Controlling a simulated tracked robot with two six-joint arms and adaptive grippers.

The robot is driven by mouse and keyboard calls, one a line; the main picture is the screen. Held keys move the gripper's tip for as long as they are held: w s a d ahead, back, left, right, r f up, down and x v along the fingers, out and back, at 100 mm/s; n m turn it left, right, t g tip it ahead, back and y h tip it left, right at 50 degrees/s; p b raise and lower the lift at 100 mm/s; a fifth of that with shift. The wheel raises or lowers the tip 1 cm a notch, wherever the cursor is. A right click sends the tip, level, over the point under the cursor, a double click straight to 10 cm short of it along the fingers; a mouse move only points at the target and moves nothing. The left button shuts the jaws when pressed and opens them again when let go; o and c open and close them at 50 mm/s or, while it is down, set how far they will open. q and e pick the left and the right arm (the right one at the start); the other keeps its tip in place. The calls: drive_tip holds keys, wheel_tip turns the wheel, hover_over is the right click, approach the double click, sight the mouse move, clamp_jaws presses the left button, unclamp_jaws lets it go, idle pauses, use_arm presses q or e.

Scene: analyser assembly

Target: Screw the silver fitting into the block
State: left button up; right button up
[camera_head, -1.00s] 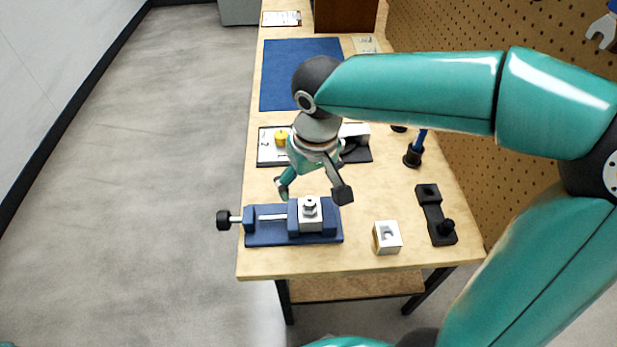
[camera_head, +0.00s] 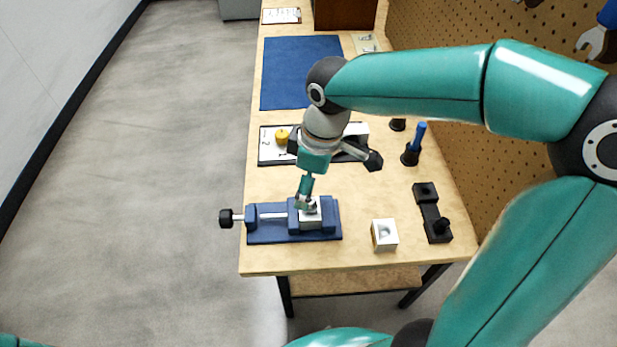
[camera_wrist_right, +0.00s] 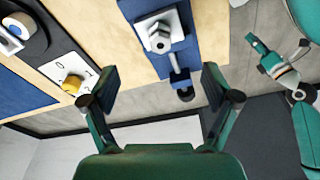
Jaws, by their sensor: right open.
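The silver fitting (camera_head: 311,207) sits upright on top of the pale block (camera_head: 311,221), which is clamped in the blue vise (camera_head: 265,237). In the right wrist view the fitting's hex head (camera_wrist_right: 160,41) shows on the block (camera_wrist_right: 174,22); how deep it sits cannot be told. My right gripper (camera_head: 338,180) is open and empty above the vise, one finger in front of the fitting in the head view. In its wrist view, the right gripper's (camera_wrist_right: 158,80) fingers are spread, with the fitting beyond them. My left gripper (camera_wrist_right: 280,45) shows with fingers apart, away from the vise.
A second white block with a hole (camera_head: 384,236) stands right of the vise. A black fixture (camera_head: 432,212) lies farther right, near a blue-handled tool (camera_head: 414,145). Behind are a plate with a yellow knob (camera_head: 282,136) and a blue mat (camera_head: 285,70). A pegboard (camera_head: 470,130) borders the right.

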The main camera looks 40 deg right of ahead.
sight(311, 200)
drive_tip(key=shift+c, duration=0.6)
drive_tip(key=shift+r+p, duration=0.4)
drive_tip(key=c, duration=0.3)
drive_tip(key=shift+n+g+h, duration=0.6)
drive_tip(key=shift+n+g, duration=0.1)
drive_tip(key=shift+n, duration=0.1)
wheel_tip(311, 200, up, 10)
drive_tip(key=p, duration=0.9)
drive_tip(key=shift+s+d, duration=0.15)
drive_tip(key=shift+c, duration=0.6)
wheel_tip(311, 200, down, 17)
drive_tip(key=shift+s+r+b, duration=0.1)
drive_tip(key=shift+b, duration=0.55)
drive_tip(key=shift+c, duration=0.2)
